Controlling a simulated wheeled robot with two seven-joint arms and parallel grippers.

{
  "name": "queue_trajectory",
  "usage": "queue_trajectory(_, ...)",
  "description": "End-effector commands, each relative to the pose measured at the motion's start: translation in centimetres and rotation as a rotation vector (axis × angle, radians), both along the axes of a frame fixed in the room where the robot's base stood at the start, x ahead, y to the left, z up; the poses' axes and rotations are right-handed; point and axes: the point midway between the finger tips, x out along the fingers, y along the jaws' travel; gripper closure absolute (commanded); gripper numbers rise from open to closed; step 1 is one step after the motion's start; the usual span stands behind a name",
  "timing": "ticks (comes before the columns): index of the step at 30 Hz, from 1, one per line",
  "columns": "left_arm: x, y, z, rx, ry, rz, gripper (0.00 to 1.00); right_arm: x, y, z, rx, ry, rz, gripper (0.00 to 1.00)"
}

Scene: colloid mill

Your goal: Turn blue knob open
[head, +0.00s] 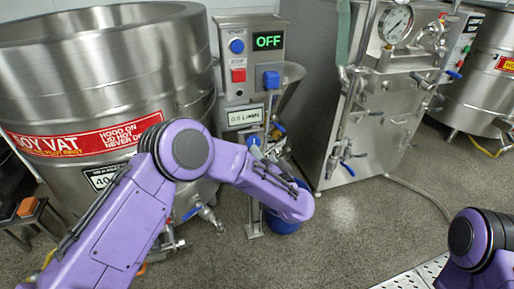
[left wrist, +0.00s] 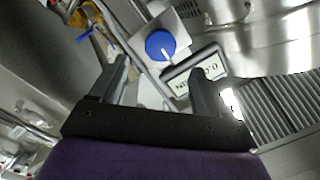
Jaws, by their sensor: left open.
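In the left wrist view, a round blue knob (left wrist: 160,45) with a white pointer mark sits on a pale plate. A white label (left wrist: 193,77) in a dark frame is beside it, upside down. In the head view the blue knob (head: 254,142) shows partly, just below the 0.5 L/MIN label (head: 245,117). My left gripper (left wrist: 162,68) is open and empty. Its two fingers point toward the knob, which appears between and beyond the fingertips, apart from them. In the head view my own arm hides most of this gripper. My right gripper is out of view.
The control panel (head: 247,95) shows OFF, a red switch (head: 238,75) and other blue controls. A large steel vat (head: 105,75) stands left. A steel machine with a gauge (head: 396,23) and blue-handled valves stands right. A blue bucket (head: 283,222) is below my left arm.

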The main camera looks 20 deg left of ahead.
Motion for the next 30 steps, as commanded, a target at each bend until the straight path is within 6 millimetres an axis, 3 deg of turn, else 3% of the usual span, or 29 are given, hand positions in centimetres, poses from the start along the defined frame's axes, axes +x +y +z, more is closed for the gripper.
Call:
queue_trajectory(3,2.1,1.9,-0.4,-0.003,0.000,0.005,0.24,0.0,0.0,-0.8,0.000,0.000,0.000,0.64)
queue_trajectory(9,4.5,3.7,-0.3,-0.001,0.001,0.000,0.24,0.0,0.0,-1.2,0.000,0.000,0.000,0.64)
queue_trajectory(19,5.0,4.0,-0.1,0.002,0.001,-0.001,0.24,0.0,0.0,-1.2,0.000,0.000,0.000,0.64)
queue_trajectory(24,4.9,4.0,-0.1,0.002,0.001,-0.001,0.79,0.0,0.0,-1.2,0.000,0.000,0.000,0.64)
queue_trajectory(30,4.9,4.0,-0.1,-0.004,-0.002,-0.002,0.80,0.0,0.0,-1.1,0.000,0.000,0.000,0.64)
